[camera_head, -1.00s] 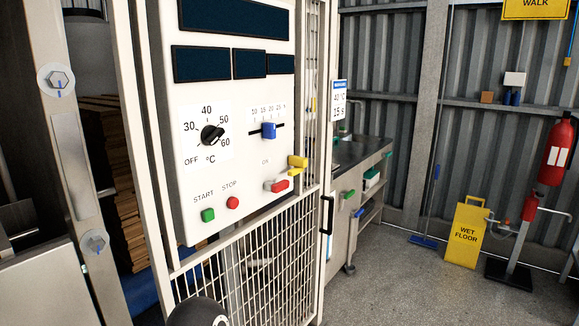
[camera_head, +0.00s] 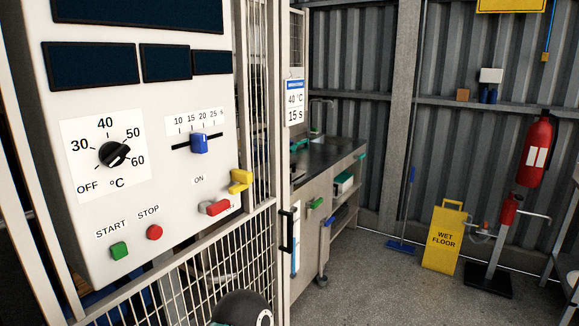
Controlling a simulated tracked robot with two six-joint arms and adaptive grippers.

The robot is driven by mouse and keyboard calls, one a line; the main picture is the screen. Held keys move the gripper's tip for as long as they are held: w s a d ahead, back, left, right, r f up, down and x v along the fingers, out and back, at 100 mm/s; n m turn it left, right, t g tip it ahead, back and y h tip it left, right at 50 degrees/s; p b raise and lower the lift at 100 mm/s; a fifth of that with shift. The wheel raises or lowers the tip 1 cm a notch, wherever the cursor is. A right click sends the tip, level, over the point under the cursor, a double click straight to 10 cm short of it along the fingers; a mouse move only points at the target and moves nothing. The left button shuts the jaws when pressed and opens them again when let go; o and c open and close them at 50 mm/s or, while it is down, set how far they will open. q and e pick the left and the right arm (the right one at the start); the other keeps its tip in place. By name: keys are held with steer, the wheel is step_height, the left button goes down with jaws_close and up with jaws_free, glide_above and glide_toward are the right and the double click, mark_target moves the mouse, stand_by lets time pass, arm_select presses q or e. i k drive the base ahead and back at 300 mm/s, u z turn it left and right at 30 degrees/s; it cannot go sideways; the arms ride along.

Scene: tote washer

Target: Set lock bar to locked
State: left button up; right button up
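A yellow bar-like piece (camera_head: 240,181) sits at the right edge of the white control panel (camera_head: 75,215), and it is probably the lock bar. It lies just above and right of a red rocker or lever (camera_head: 216,208) under the ON label. The two look close together; I cannot tell whether they touch or which position counts as locked. No gripper fingers show. A dark rounded part at the bottom, likely of my arm, is in front of the wire mesh.
The panel also has a black temperature dial (camera_head: 115,154), blue slider (camera_head: 199,143), green START (camera_head: 119,251) and red STOP (camera_head: 154,233) buttons. A mesh guard (camera_head: 215,262) stands below. A steel bench (camera_head: 335,170) is beyond; open floor (camera_head: 365,285) lies right.

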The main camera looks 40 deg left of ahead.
mark_target(244, 177)
steer(key=u, duration=0.2)
steer(key=i, duration=1.2)
steer(key=u, duration=0.7)
